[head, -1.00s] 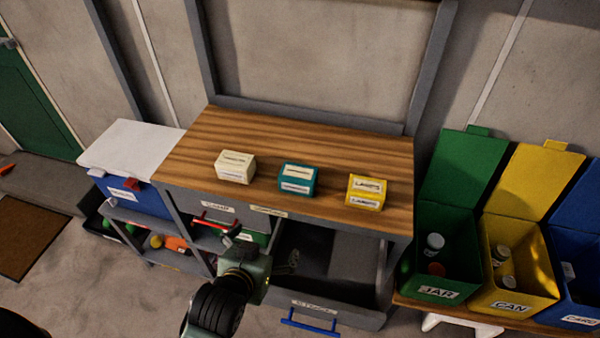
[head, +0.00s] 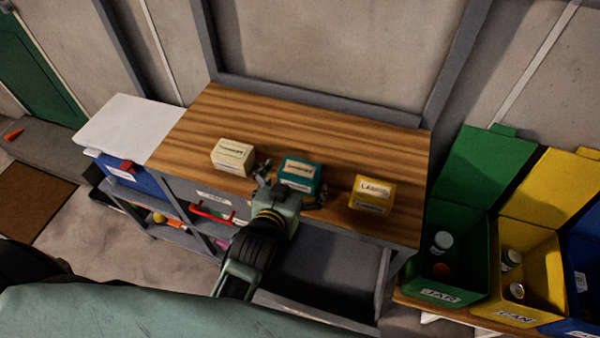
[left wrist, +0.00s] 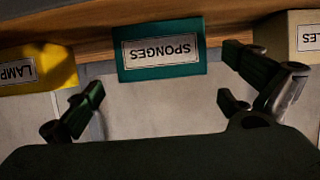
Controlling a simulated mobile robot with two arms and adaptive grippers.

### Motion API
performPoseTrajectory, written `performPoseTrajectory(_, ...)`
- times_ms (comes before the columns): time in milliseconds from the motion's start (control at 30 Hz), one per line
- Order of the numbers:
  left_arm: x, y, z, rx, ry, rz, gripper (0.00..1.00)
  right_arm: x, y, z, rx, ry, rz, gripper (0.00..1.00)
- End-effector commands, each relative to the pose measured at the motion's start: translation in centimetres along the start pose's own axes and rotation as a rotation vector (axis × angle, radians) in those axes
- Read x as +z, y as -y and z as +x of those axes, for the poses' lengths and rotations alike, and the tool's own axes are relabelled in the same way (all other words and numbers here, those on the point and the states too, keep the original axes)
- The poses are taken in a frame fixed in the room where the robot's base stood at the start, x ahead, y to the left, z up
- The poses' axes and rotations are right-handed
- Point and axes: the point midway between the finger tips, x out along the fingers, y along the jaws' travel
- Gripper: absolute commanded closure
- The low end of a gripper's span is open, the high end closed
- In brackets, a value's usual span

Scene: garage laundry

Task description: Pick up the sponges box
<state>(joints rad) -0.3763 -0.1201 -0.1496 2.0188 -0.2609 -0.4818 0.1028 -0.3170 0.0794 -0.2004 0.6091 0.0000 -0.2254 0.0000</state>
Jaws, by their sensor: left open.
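The sponges box is the teal box (head: 300,173) in the middle of three boxes on the wooden worktop. In the left wrist view the teal box (left wrist: 160,48) shows its SPONGES label upside down, ahead of and between the fingers. My left gripper (head: 290,185) is open at the front edge of the worktop, just in front of the box. Its open fingers also show in the left wrist view (left wrist: 165,98), with nothing between them. A gap seems to remain between fingertips and box. My right gripper is not in view.
A cream box (head: 233,157) stands left of the teal box and a yellow box (head: 372,195) stands right of it. The worktop (head: 300,125) behind them is clear. An open drawer (head: 325,275) juts out below. Open green (head: 445,270) and yellow bins (head: 530,275) stand at right.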

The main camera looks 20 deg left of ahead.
Motion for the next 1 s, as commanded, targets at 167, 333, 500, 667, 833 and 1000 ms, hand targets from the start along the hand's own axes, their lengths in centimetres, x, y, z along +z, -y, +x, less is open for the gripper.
performPoseTrajectory(167, 0.1, 0.4, 2.3, -0.001, 0.002, 0.002, 0.00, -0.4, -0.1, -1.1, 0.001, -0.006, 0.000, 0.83)
performPoseTrajectory(333, 0.2, 0.3, 3.9, 0.000, 0.000, 0.000, 0.00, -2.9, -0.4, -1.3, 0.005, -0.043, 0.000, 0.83)
performPoseTrajectory(500, 0.4, 0.3, 4.3, 0.000, 0.001, 0.000, 0.00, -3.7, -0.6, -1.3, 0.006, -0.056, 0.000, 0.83)
performPoseTrajectory(667, 0.4, 0.3, 4.2, 0.000, 0.001, 0.000, 0.04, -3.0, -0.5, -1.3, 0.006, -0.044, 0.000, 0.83)
performPoseTrajectory(833, 0.4, 0.3, 4.2, 0.000, 0.001, 0.000, 0.18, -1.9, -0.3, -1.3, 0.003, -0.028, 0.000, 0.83)
performPoseTrajectory(1000, 0.4, 0.3, 4.2, 0.000, 0.001, 0.000, 0.33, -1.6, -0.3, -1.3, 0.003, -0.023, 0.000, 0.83)
